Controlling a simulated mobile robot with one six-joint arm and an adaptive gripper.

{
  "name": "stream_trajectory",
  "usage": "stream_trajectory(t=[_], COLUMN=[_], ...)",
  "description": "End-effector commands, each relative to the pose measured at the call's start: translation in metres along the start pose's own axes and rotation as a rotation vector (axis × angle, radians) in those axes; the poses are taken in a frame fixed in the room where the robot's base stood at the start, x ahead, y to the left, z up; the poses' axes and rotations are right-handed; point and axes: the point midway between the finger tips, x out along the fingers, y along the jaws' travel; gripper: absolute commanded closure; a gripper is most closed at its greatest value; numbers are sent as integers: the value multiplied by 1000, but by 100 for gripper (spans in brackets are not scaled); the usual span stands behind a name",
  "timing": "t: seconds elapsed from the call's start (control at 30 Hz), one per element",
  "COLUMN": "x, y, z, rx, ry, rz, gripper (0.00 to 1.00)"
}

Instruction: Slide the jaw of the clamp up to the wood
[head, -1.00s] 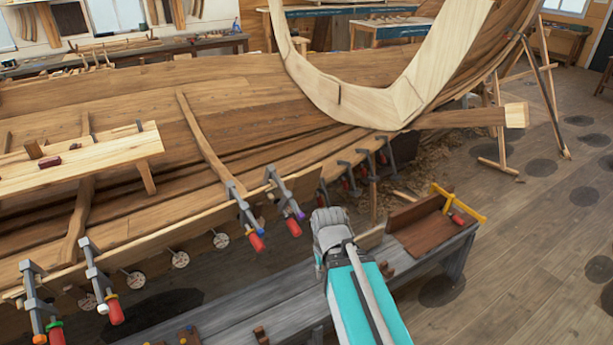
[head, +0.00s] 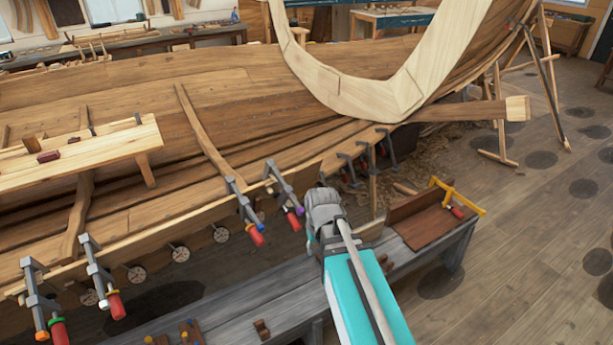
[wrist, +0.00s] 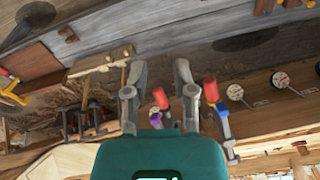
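Several grey bar clamps grip the long plank (head: 150,234) along the hull's edge. The nearest to my gripper is a clamp with a purple collar and red handle (head: 284,188); it also shows in the wrist view (wrist: 160,98). Left of it in the head view is a clamp with a blue collar and red handle (head: 246,212). My gripper (wrist: 160,66) is open, its two fingers spread, with the purple-collared clamp's handle seen between them. In the head view my gripper (head: 322,205) is just right of that clamp. Contact cannot be told, and its fingertips are largely hidden.
A grey bench (head: 240,318) runs below the clamps, with a brown box and a yellow clamp (head: 462,198) at its right end. More clamps (head: 365,158) hang farther right. A pale curved frame (head: 375,95) stands above the hull. Floor at right is open.

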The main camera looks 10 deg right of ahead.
Motion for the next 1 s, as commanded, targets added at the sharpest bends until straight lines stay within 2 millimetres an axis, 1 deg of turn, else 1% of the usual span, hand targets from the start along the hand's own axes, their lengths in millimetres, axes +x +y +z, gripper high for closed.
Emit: stream_trajectory(t=[0.03,0.17,0.2,0.27,0.3,0.4,0.5,0.6,0.7,1.0], x=[-9,-24,-29,-37,-42,-53,-62,-67,-69,-68], y=[1,6,8,11,14,19,24,27,29,30], z=[-24,-77,-94,-120,-136,-172,-199,-215,-222,-222], rx=[-25,-108,-135,-175,-201,-258,-302,-330,-343,-345], ry=[25,108,136,180,209,274,327,362,377,381], rz=[-10,-36,-42,-49,-53,-57,-55,-53,-51,-51], gripper=[66,66,66,66,66,66,66,66,66,66])
